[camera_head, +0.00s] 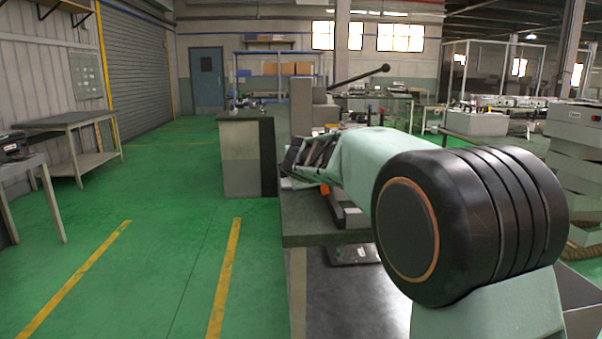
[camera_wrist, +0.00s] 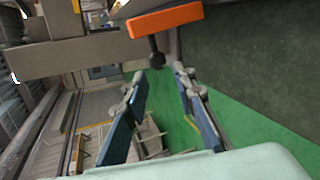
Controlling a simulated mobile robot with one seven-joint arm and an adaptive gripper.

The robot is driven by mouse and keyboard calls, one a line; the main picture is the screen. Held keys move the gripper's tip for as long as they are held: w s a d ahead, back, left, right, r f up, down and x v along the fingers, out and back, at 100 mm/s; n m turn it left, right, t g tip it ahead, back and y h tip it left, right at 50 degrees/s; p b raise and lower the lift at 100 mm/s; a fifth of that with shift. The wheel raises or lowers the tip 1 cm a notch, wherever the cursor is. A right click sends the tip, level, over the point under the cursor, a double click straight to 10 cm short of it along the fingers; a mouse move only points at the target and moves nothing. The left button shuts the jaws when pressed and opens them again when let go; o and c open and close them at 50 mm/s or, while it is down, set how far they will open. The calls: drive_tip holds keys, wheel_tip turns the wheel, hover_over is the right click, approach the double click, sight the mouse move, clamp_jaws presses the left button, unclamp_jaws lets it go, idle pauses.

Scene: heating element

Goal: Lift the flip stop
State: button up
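In the wrist view an orange bar (camera_wrist: 165,19), which I take to be the flip stop, lies across the top, beyond my fingertips. A dark round knob (camera_wrist: 156,59) hangs just under it, in line with the gap between my fingers. My gripper (camera_wrist: 162,82) is open, its two blue-padded fingers spread with nothing between them; I cannot tell whether the tips touch anything. In the head view, my gripper (camera_head: 306,160) is partly hidden by my arm over the bench. A small orange patch (camera_head: 325,188) shows just below it, mostly hidden.
A dark bench (camera_head: 325,238) lies under my arm. A grey machine (camera_head: 301,105) with a long black ball-ended lever (camera_head: 358,77) stands behind the gripper. A grey cabinet (camera_head: 240,160) stands farther back. The green floor to the left is clear up to a table (camera_head: 72,125).

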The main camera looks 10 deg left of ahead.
drive_tip(key=v, duration=0.8)
drive_tip(key=shift+s, duration=0.4)
drive_tip(key=shift+d+r, duration=0.1)
